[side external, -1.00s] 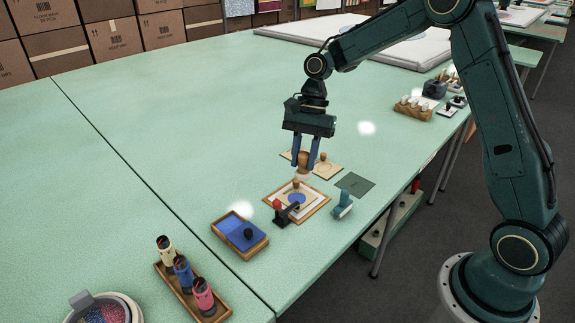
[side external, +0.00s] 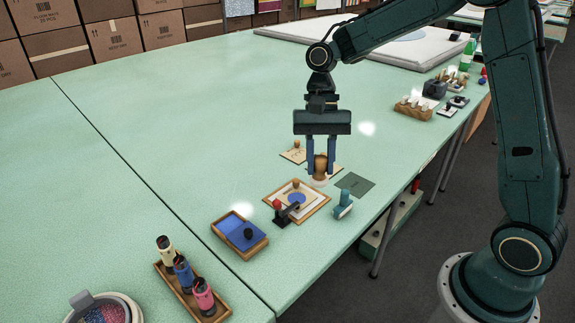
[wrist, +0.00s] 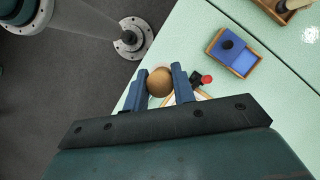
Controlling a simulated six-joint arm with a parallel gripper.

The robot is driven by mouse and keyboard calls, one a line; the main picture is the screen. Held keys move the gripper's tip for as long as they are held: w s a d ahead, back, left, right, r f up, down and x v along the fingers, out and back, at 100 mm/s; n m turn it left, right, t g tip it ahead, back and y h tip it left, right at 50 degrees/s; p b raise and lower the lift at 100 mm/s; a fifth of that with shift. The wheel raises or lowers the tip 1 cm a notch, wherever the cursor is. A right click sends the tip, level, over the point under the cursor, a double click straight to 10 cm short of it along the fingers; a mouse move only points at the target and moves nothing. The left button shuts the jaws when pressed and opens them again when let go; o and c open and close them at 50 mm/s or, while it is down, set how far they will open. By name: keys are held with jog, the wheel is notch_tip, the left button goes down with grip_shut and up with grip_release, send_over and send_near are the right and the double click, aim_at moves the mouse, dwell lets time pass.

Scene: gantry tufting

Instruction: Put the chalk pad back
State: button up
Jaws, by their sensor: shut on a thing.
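My gripper (side external: 320,168) is shut on the chalk pad (side external: 320,164), a rounded brown wooden knob with a pale underside. It is held above the table, between the framed board and the dark green square. In the wrist view the round brown top of the chalk pad (wrist: 159,82) sits between the two blue fingers (wrist: 161,84). Its underside is hidden there. The flat dark green square (side external: 355,184) lies empty on the table, to the right of the chalk pad.
A wooden-framed board (side external: 312,206) with a blue disc, a red-knobbed clamp (side external: 283,213) and a teal-and-white tool (side external: 343,205) stand close by. A beige stencil plate (side external: 293,154) lies behind the gripper. A blue ink tray (side external: 240,236) is front left.

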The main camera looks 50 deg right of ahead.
notch_tip(320, 180, down, 14)
jog(key=shift+r, duration=0.25)
jog(key=shift+f, duration=0.1)
jog(key=shift+f, duration=2)
jog(key=shift+f, duration=0.1)
jog(key=o, duration=1)
jog(key=v, duration=1.2)
